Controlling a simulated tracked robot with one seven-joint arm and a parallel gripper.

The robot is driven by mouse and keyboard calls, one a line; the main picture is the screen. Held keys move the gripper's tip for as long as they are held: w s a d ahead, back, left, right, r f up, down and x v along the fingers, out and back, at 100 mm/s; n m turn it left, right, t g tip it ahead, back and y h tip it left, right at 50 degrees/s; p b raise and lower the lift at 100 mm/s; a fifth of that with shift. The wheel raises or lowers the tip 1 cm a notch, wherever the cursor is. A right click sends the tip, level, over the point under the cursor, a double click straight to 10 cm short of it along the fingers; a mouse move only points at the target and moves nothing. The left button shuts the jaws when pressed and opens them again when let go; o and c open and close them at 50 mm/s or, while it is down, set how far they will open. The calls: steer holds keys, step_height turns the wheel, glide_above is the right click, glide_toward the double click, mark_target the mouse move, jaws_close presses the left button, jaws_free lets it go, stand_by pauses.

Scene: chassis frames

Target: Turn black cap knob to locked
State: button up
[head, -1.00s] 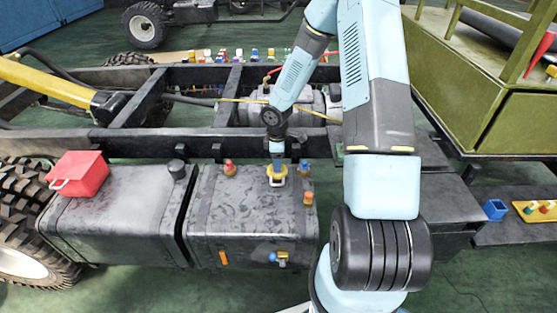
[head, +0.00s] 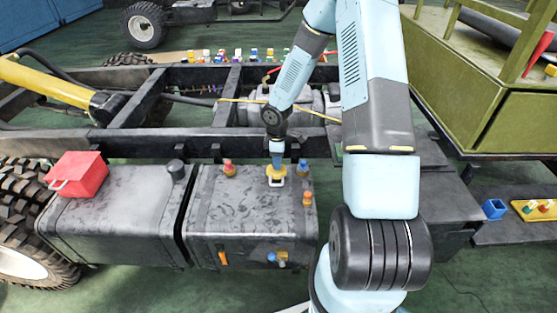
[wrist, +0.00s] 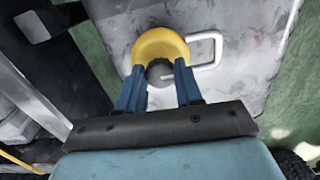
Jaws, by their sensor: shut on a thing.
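The dark, rounded black cap knob (wrist: 158,74) sits in a yellow ring (wrist: 160,45) on top of the grey tank. A thin pale mark shows on the knob in the wrist view. My gripper (wrist: 160,68) is shut on the knob, one blue finger on each side. A white loop (wrist: 207,52) sticks out beside the yellow ring, to the right in the wrist view. In the head view my gripper (head: 276,163) points down at the yellow ring (head: 275,171), and the knob itself is hidden. I cannot tell whether the knob is at locked.
On the same tank stand a red-topped knob (head: 229,168), a blue-topped knob (head: 302,166) and an orange one (head: 307,198). A red box (head: 78,174) and another black cap (head: 176,168) are on the left tank. The dark chassis rail (head: 180,142) runs behind.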

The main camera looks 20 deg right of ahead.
steer(key=m, duration=0.4)
steer(key=shift+a, duration=0.35)
steer(key=m, duration=0.4)
steer(key=shift+m, duration=0.3)
steer(key=m, duration=0.4)
steer(key=shift+m, duration=0.3)
steer(key=m, duration=0.4)
steer(key=shift+w, duration=0.1)
steer(key=shift+d+m, duration=0.1)
steer(key=shift+m, duration=0.2)
steer(key=o, duration=1)
steer(key=shift+o, duration=0.2)
step_height(320, 180, up, 14)
steer(key=shift+f, duration=0.15)
